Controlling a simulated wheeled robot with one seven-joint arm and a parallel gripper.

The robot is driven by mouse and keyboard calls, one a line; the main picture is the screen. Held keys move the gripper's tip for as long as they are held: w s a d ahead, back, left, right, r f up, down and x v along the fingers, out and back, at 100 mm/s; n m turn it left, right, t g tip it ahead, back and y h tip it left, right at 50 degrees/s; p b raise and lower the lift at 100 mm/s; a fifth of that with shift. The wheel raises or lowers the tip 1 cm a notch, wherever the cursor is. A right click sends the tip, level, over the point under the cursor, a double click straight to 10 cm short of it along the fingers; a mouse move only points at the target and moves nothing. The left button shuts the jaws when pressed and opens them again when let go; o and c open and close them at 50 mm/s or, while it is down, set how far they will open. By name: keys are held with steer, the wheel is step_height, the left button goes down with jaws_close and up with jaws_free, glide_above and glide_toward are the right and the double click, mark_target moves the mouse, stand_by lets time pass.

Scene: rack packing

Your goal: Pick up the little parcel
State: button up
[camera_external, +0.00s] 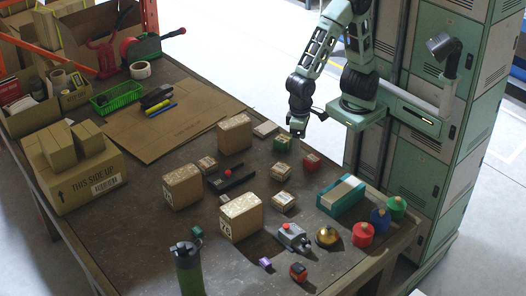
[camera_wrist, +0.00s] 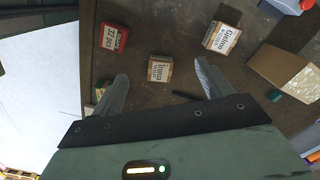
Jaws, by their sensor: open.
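Several small cardboard parcels lie on the dark table. One small parcel (camera_external: 281,171) with a white label is near my gripper (camera_external: 297,128); it shows in the wrist view (camera_wrist: 160,70) between my open fingertips, which look to be above it. A second small parcel (camera_external: 283,201) lies nearer the front and shows in the wrist view (camera_wrist: 221,38) beyond the right finger. A third small parcel (camera_external: 207,164) lies to the left by a black tool. My gripper holds nothing. I cannot tell the exact height of the fingers over the parcel.
A red box (camera_external: 312,161) and a green box (camera_external: 282,143) lie close to the nearest parcel. Taller cartons (camera_external: 235,134) (camera_external: 241,217) stand to the left.

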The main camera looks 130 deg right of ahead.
steer(key=w+d+r+m+p, duration=0.2)
steer(key=d+m, duration=0.2)
steer(key=d, duration=0.2)
steer(key=b, duration=0.2)
glide_above(281, 168)
steer(key=f, duration=1.1)
steer(key=shift+s+f, duration=0.25)
steer(key=shift+s, duration=0.15)
steer(key=shift+w+d+f, duration=0.1)
steer(key=shift+w+f, duration=0.1)
steer(key=shift+f, duration=1.25)
steer(key=shift+w+f, duration=0.15)
steer(key=shift+f, duration=1.3)
